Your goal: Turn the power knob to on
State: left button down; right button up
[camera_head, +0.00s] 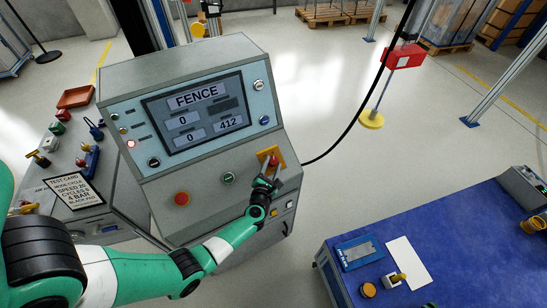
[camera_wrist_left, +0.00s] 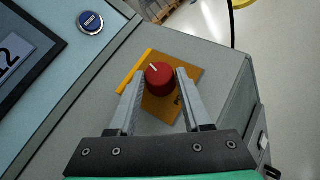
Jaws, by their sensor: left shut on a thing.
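The red power knob (camera_head: 274,161) sits on a yellow plate (camera_head: 263,154) at the lower right of the grey control console (camera_head: 190,65). In the left wrist view the knob (camera_wrist_left: 160,78) is round, with a white mark toward its upper-left edge. My left gripper (camera_head: 270,176) is at the knob. In the left wrist view its two fingers (camera_wrist_left: 160,90) lie on either side of the knob, shut on it. Part of the plate's lettering is hidden behind a finger. My right gripper is in neither view.
The console screen (camera_head: 197,111) reads "FENCE", 0, 0 and 412. A red lamp (camera_head: 131,144) glows to its left. A red mushroom button (camera_head: 182,199) and a green button (camera_head: 228,179) sit left of the knob. A blue-topped table (camera_head: 450,235) stands at the right.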

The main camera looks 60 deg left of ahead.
pick_arm(q)
jog(key=shift+s+a+r+m+t+h+p, duration=0.1)
jog(key=shift+r+m+t+h+p, duration=0.1)
jog(key=shift+m+h+p, duration=0.2)
jog(key=shift+s+a+r+m+t+h+p, duration=0.1)
jog(key=shift+m+t+h+p, duration=0.15)
jog(key=shift+m+p, duration=0.25)
jog(key=shift+f+h, duration=0.2)
jog(key=shift+h, duration=0.05)
jog(key=shift+w, duration=0.1)
jog(key=shift+c, duration=1.7)
grip_release()
jog(key=shift+d, duration=0.1)
